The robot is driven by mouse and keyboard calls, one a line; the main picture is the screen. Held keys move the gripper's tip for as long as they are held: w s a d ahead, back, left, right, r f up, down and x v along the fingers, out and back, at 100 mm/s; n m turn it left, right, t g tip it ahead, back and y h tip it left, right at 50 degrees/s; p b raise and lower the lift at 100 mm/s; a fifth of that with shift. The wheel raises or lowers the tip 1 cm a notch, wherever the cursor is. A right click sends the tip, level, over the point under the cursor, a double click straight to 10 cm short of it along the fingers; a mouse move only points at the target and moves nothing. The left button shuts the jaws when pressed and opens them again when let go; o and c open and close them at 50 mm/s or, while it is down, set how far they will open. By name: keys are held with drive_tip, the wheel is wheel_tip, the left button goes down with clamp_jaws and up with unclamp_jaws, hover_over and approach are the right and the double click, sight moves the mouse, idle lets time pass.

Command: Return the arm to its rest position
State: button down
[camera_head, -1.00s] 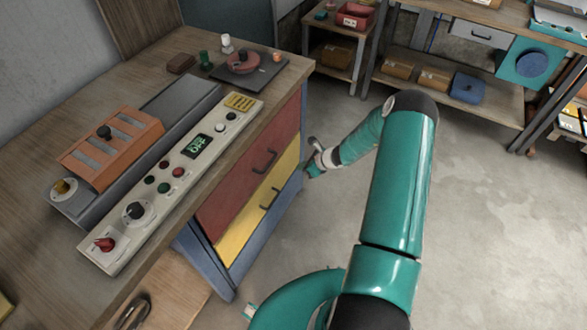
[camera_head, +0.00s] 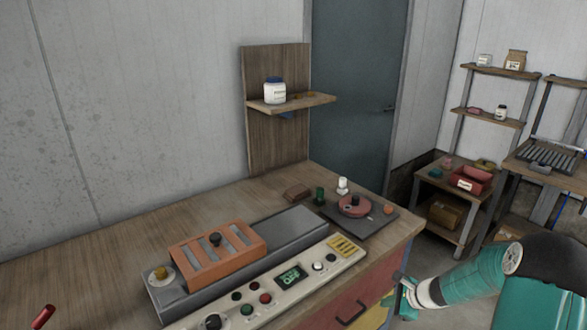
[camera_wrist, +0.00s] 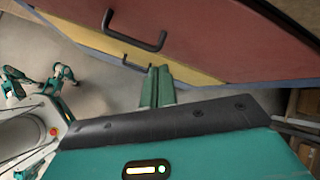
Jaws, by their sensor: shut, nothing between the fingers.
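My arm shows at the lower right of the head view, its teal forearm reaching left to my gripper (camera_head: 398,293) beside the front right corner of the workbench. In the wrist view the green fingers of my gripper (camera_wrist: 158,72) lie together, shut and empty. They point toward the bench's drawer fronts, with a red drawer (camera_wrist: 215,45) and a yellow drawer (camera_wrist: 105,38) in front of them. I cannot tell the exact gap. The rest of my arm is cut off by the picture edge.
The wooden workbench (camera_head: 75,255) carries a control panel (camera_head: 270,290) reading OFF, an orange block (camera_head: 218,250) and a dark plate (camera_head: 375,222). A wall shelf (camera_head: 310,101) holds a white jar (camera_head: 274,91). Shelving with a red bin (camera_head: 473,180) stands at right.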

drive_tip(key=s+a+r+n+g+h, duration=0.1)
drive_tip(key=s+a+r+n, duration=0.3)
drive_tip(key=r, duration=0.4)
drive_tip(key=s+a+r+n, duration=0.3)
drive_tip(key=r+n, duration=0.1)
drive_tip(key=r, duration=0.3)
drive_tip(key=s+a+r+n+g+h, duration=0.1)
drive_tip(key=s+a+r+n, duration=0.3)
drive_tip(key=r, duration=0.4)
drive_tip(key=s+a+r+n+t+h, duration=0.1)
drive_tip(key=s+r+n, duration=0.3)
drive_tip(key=s, duration=0.5)
drive_tip(key=s+a+r+n+t+h, duration=0.1)
drive_tip(key=s+r+n, duration=0.4)
drive_tip(key=s, duration=0.5)
drive_tip(key=shift+s+a+r+h, duration=0.15)
drive_tip(key=shift+h, duration=0.65)
